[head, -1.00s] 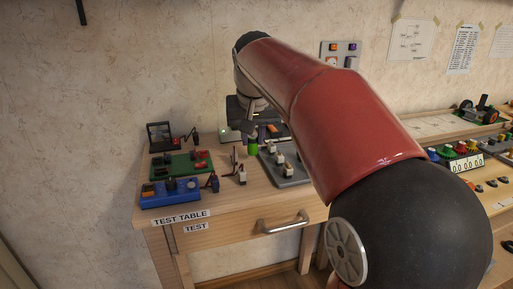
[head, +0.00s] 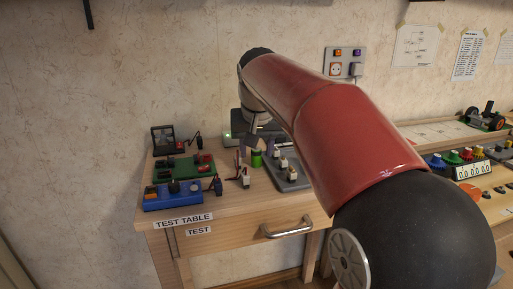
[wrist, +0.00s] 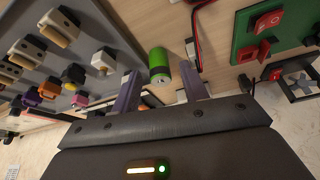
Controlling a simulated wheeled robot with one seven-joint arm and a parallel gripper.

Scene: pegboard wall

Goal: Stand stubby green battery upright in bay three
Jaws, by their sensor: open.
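The stubby green battery (head: 256,159), green with a dark band, stands on the test table just below my gripper. In the wrist view the battery (wrist: 159,63) lies in the gap between the fingers, a little beyond their tips, with its metal end facing the camera. My gripper (wrist: 160,82) is open and empty, with clear space on both sides of the battery. I cannot make out bay three.
A grey board with several switches and plugs (head: 288,174) is right of the battery. A small connector with red and black leads (wrist: 193,48) sits close beside it. A green board (head: 183,168) and a blue box (head: 172,196) are on the left.

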